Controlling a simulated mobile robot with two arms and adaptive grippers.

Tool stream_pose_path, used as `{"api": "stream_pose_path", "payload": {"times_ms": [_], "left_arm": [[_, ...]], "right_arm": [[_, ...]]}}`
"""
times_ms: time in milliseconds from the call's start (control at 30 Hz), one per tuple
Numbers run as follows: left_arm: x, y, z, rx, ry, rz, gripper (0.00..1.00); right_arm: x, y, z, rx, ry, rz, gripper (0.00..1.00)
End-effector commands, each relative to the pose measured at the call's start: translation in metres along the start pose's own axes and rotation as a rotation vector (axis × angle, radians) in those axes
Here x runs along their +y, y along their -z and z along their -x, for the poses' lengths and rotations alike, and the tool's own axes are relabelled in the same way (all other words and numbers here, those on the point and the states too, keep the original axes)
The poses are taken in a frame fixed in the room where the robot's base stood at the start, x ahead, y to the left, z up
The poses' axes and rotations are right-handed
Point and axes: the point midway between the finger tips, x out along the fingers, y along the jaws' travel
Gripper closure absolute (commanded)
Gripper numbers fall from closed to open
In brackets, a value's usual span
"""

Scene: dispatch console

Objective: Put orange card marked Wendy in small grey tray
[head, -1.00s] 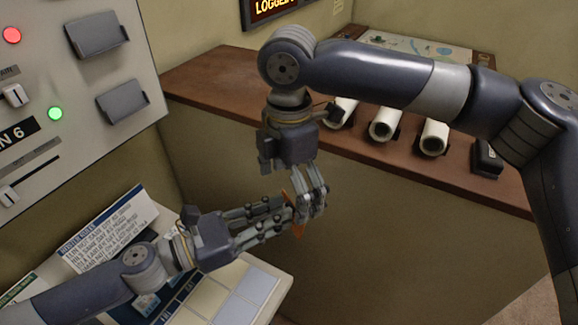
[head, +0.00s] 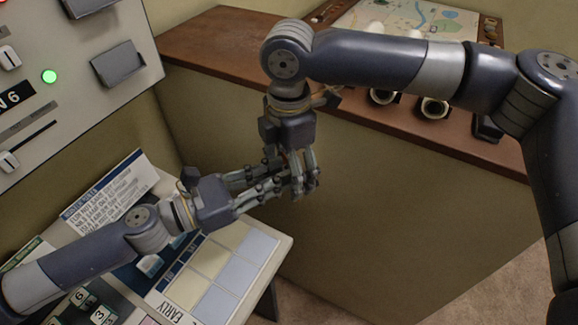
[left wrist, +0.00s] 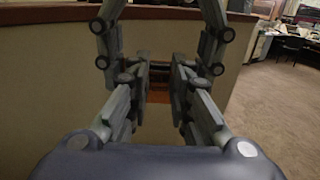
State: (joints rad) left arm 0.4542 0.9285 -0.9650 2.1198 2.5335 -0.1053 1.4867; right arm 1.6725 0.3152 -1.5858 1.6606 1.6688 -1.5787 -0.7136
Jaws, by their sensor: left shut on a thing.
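An orange card shows as a small orange-brown patch (left wrist: 158,90) between the fingers of my left gripper (left wrist: 158,75) in the left wrist view; its marking cannot be read. In the head view my left gripper (head: 280,187) reaches right, shut on the card, which the fingers hide. My right gripper (head: 306,186) points down, its fingers crowding the left fingertips; whether it is open or shut is unclear. A small grey tray-like holder (head: 118,64) is fixed to the upright panel at the upper left, well away from both grippers. A second grey holder (head: 88,5) is cut off above it.
The panel (head: 60,110) has sliders and a green light (head: 49,76). Below it is a desk with a printed sheet (head: 112,195) and a coloured chart (head: 215,275).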

Motion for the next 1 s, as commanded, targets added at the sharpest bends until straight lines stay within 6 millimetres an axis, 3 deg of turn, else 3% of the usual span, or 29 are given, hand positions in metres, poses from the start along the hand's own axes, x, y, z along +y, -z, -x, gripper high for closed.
{"api": "stream_pose_path", "payload": {"times_ms": [33, 100, 167, 567, 1000], "left_arm": [[-0.001, -0.001, 0.0, -0.003, 0.003, 0.0, 0.91], [-0.002, -0.002, 0.0, -0.003, 0.004, 0.0, 0.7], [-0.002, -0.002, 0.0, -0.003, 0.004, 0.0, 0.57], [-0.001, -0.001, 0.002, -0.002, 0.002, 0.001, 0.57], [-0.001, 0.001, 0.046, 0.0, 0.0, 0.004, 0.57]], "right_arm": [[0.0, 0.0, 0.0, 0.0, -0.001, -0.001, 0.48], [0.0, 0.0, 0.0, 0.0, -0.001, -0.001, 0.48], [0.0, 0.0, 0.0, 0.0, -0.001, -0.001, 0.48], [0.0, 0.0, 0.0, 0.0, -0.001, 0.0, 0.48], [0.0, 0.0, 0.0, 0.0, -0.001, 0.0, 0.48]]}}
